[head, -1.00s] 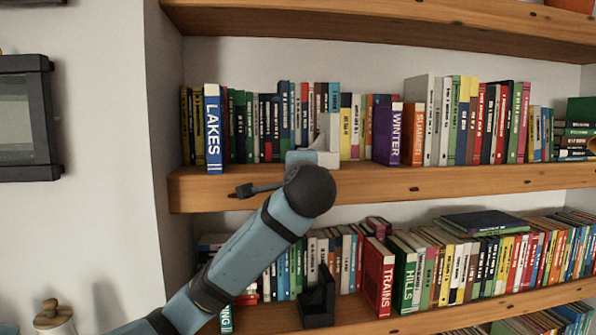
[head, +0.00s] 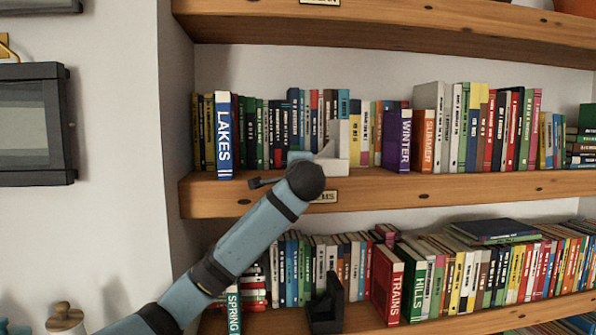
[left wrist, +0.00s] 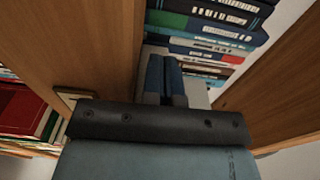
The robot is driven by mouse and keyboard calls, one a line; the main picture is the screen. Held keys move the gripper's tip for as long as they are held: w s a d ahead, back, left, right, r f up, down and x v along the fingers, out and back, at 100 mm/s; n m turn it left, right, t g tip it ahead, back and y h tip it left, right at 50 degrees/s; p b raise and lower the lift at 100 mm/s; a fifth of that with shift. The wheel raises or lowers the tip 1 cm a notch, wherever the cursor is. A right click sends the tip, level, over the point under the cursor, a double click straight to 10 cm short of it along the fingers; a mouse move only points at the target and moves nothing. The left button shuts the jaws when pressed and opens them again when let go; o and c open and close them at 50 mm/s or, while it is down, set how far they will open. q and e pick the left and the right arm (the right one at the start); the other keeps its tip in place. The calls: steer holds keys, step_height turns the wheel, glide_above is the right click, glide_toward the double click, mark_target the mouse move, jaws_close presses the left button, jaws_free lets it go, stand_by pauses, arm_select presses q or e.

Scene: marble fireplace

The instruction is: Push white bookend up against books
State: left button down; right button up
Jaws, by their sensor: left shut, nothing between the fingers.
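The white bookend (head: 343,142) stands upright on the upper shelf in the head view, in front of the row of books (head: 292,125). Its low part reaches left toward my left gripper (head: 300,157), which is just left of it at shelf height. In the left wrist view the fingers of my left gripper (left wrist: 166,75) are shut together and empty. A pale surface (left wrist: 195,90), likely the bookend, lies right behind them. Whether they touch it I cannot tell. Book spines (left wrist: 200,45) lie beyond. My right gripper is not in view.
The blue LAKES book (head: 223,135) stands left of my gripper near the shelf front. The purple WINTER book (head: 397,140) stands to the right.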

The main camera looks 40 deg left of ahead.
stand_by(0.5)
arm_select(q)
steer(key=shift+w+d, duration=0.1)
steer(key=shift+w, duration=0.05)
steer(key=shift+w+d, duration=1.35)
steer(key=shift+w, duration=0.3)
steer(key=shift+s+a, duration=1.15)
steer(key=shift+s, duration=0.25)
steer(key=shift+d, duration=0.15)
steer(key=v, duration=1.4)
steer(key=shift+w, duration=0.25)
